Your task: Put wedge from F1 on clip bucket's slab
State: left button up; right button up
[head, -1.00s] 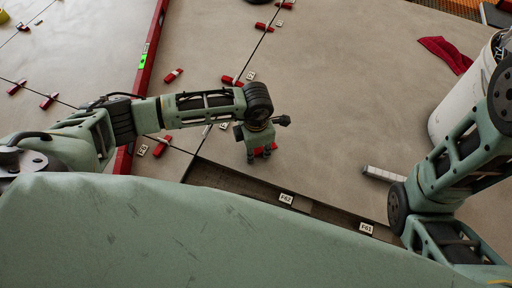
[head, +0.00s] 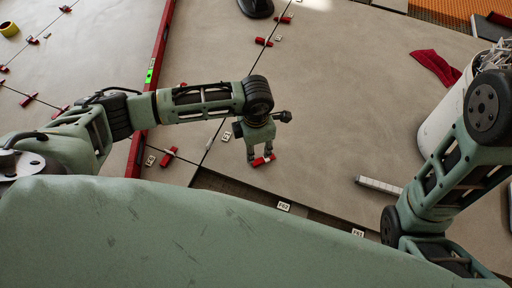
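A small red wedge (head: 262,161) lies at the fingertips of my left gripper (head: 260,156), on the large grey slab (head: 340,110) that also bears the clip bucket. The fingers point down and are spread, with a gap between them; the wedge shows at and just past their tips, and does not look clamped. The white clip bucket (head: 434,138) stands at the right, partly behind my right arm, with pale clips showing at its top. A small white tag (head: 227,136) lies left of the gripper by the seam. My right gripper is not in view.
A long red level (head: 153,75) with a green display lies left of the seam. Other red wedges (head: 168,156) sit along the seams. A red cloth (head: 434,68) and a pale bar (head: 379,185) lie near the bucket. A dark gap borders the near slab edge.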

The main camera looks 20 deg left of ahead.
pick_arm(q)
jog(key=shift+r+p, duration=0.45)
jog(key=shift+r, duration=0.8)
